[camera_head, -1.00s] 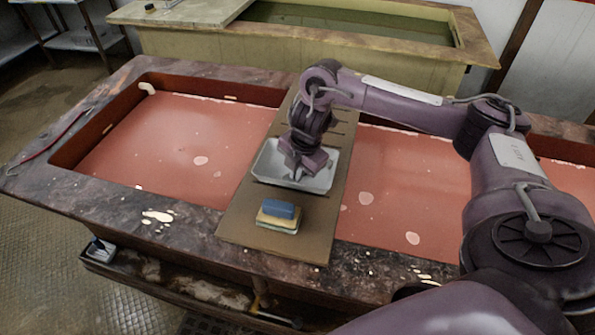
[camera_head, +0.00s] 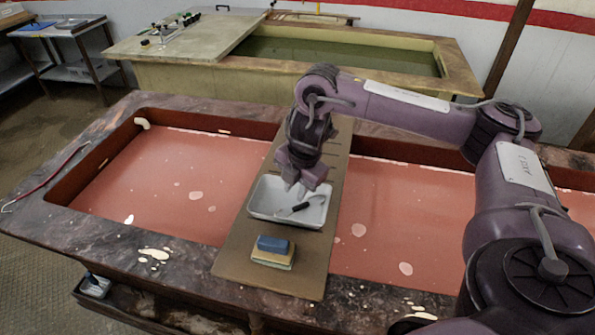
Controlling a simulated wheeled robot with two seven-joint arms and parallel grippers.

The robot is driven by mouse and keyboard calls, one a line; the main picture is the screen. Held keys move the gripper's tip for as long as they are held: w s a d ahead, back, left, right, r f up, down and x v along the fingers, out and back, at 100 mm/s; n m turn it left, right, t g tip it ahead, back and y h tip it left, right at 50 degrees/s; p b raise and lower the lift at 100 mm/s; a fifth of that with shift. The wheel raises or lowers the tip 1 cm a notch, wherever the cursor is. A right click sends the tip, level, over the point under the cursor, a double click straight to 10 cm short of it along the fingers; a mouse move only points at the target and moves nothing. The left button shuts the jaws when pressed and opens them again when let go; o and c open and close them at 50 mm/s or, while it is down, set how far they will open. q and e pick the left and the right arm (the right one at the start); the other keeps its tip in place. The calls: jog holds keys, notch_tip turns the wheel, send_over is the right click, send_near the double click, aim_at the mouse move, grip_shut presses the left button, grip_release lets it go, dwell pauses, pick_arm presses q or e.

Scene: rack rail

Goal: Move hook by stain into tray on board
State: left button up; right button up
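A white tray (camera_head: 262,209) stands on the brown board (camera_head: 240,238) laid across the red basin. A small tool with a dark handle and a thin pale end (camera_head: 301,207) lies in the tray; it looks like a hook, though its tip is too small to make out. My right gripper (camera_head: 297,184) is just above the tray's far part, pointing down, with its fingers apart and nothing between them. Pale stains (camera_head: 154,254) mark the basin's front rim, with no hook beside them. My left gripper is out of view.
A blue and yellow sponge stack (camera_head: 273,252) sits on the board in front of the tray. A red-handled rod with a hooked end (camera_head: 52,181) lies on the left rim. A small container (camera_head: 93,286) is on the lower shelf. A greenish tank (camera_head: 340,55) stands behind.

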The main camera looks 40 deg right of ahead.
jog(key=r, duration=0.2)
jog(key=r+p, duration=0.1)
jog(key=shift+s+d+r, duration=0.1)
jog(key=shift+s+r, duration=0.25)
jog(key=shift+f, duration=0.1)
